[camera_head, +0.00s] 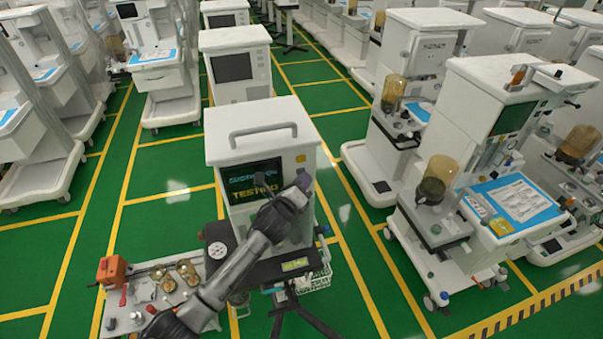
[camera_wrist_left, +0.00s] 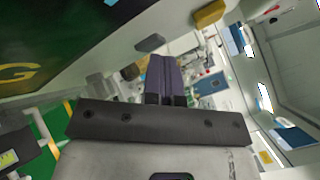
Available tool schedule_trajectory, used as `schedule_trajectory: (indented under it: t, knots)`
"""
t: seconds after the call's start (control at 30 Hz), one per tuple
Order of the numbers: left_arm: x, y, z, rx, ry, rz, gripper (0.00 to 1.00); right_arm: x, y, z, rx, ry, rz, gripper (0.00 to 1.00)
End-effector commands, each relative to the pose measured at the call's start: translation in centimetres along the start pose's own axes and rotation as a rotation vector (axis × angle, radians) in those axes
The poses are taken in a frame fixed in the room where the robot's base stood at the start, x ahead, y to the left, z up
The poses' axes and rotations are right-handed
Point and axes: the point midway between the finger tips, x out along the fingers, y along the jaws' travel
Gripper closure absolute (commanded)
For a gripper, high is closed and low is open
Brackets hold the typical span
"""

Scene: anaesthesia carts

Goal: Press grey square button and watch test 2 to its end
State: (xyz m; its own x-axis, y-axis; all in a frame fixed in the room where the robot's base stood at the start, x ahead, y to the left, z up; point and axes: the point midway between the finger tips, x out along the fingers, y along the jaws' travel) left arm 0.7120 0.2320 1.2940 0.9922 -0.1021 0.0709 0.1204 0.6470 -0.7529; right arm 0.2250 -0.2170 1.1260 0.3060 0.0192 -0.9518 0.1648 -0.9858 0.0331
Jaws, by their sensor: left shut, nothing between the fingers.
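A white machine (camera_head: 262,118) with a top handle stands in the middle. Its dark screen (camera_head: 240,177) shows a blurred cyan line above yellow letters reading about "TESTING", partly covered by my left arm. Beside the screen is a yellow knob (camera_head: 300,158), also in the wrist view (camera_wrist_left: 209,14). A grey square button (camera_wrist_left: 150,43) sticks out of the white panel in the wrist view. My left gripper (camera_head: 304,181) is at the panel right of the screen. Its fingers (camera_wrist_left: 166,60) are shut and empty, close below the grey button; contact cannot be told. My right gripper is not in view.
A low table (camera_head: 150,292) with an orange box (camera_head: 112,271) and brass fittings stands at the lower left. A white wire basket (camera_head: 314,277) is below the machine. Other carts stand left, behind and right. Green floor (camera_head: 345,205) is free to the right.

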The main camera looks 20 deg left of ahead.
Motion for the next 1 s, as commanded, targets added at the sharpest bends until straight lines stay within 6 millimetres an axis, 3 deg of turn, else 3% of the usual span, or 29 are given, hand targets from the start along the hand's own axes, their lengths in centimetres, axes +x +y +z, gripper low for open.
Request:
schedule_trajectory:
  t: [1.0]
  knots:
    - [-1.2, -0.9, -0.7, 0.001, -0.001, 0.0, 1.0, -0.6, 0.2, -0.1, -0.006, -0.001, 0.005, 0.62]
